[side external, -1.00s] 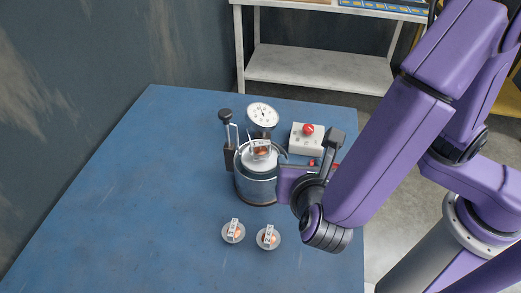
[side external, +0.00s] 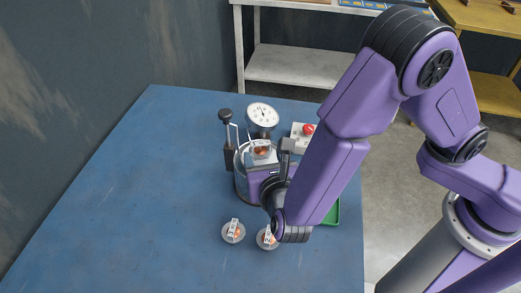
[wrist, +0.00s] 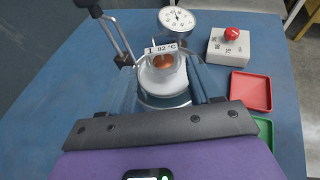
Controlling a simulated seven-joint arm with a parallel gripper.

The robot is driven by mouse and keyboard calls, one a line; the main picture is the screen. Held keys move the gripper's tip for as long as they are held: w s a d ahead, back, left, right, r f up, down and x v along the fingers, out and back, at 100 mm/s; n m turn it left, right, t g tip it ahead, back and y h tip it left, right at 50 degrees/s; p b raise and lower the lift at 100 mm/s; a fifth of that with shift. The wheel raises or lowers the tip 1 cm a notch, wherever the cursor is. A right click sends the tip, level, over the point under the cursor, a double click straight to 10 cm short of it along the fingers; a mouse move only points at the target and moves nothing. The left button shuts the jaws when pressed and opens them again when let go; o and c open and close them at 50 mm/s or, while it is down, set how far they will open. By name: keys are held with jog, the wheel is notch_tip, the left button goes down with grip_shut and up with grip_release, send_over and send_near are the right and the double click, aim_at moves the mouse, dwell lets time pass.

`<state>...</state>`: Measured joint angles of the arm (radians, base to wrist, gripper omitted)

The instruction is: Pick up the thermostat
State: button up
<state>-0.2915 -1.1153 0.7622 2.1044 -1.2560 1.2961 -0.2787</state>
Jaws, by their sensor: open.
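A thermostat with a copper-coloured centre and a tag reading "1 82 °C" (wrist: 163,62) sits on a white disc at the top of a glass-walled pot (wrist: 163,100). The same thermostat shows in the side view (side external: 262,147), with the pot (side external: 240,184) partly hidden by my wrist. Two more tagged thermostats, a left one (side external: 233,232) and a right one (side external: 267,238), lie on the table in front; my arm is close to the right one in the picture. My gripper (wrist: 160,72) is open, its fingers either side of the pot's thermostat; contact cannot be told.
A dial gauge (side external: 263,115) stands behind the pot and a black-knobbed lever (side external: 226,117) at its left. A grey box with a red button (wrist: 230,44), a red tray (wrist: 251,91) and a green tray (wrist: 266,132) are on the right. The table's left side is clear.

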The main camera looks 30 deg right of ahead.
aim_at(261, 146)
jog(key=shift+x, duration=3.4)
jog(key=shift+d+r, duration=0.15)
jog(key=c, duration=0.9)
